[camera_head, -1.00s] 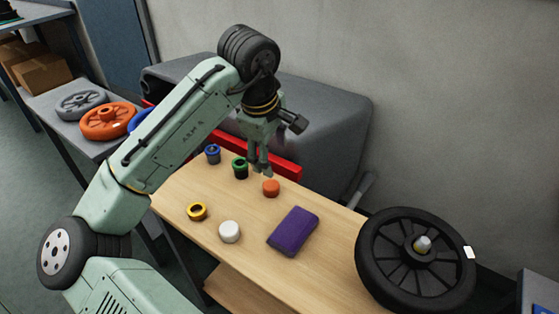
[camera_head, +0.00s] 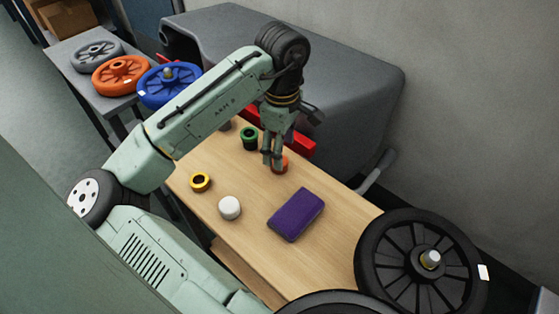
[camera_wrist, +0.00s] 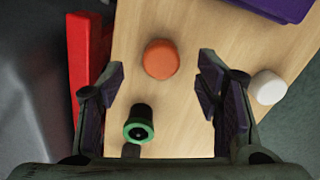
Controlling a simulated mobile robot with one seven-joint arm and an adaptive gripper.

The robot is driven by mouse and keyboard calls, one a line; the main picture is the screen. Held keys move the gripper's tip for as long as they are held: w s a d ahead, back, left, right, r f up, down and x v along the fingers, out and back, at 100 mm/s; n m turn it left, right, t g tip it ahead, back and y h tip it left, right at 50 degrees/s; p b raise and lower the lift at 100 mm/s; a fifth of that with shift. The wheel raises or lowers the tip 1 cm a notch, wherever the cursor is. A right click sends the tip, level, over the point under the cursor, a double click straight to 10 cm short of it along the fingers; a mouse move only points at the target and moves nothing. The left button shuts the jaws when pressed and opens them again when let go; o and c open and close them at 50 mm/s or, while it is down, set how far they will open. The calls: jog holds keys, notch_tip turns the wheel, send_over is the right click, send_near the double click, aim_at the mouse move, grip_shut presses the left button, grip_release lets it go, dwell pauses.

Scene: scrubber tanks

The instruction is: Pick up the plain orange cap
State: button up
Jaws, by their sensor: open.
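The plain orange cap (camera_head: 281,165) sits on the wooden table (camera_head: 340,215), partly hidden behind my gripper (camera_head: 272,163) in the head view. In the wrist view the orange cap (camera_wrist: 161,59) is a round, smooth disc beyond the fingertips, roughly between their lines. My gripper (camera_wrist: 160,75) is open and empty, its two dark finger pads spread wide. A black cap with a green ring (camera_wrist: 139,126) lies closer to the gripper's base in the wrist view; it also shows behind the gripper in the head view (camera_head: 249,138).
A white cap (camera_head: 229,208), a yellow ring cap (camera_head: 200,182) and a purple box (camera_head: 296,214) are on the table. A red bar (camera_wrist: 84,62) runs along its back edge. A large black wheel (camera_head: 385,255) is at the right. Coloured wheels lie on the side bench.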

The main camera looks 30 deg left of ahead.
jog(key=shift+s+f+p, duration=0.1)
jog(key=shift+f+p, duration=0.2)
jog(key=shift+f, duration=1.7)
jog(key=shift+c, duration=0.4)
jog(key=c, duration=1)
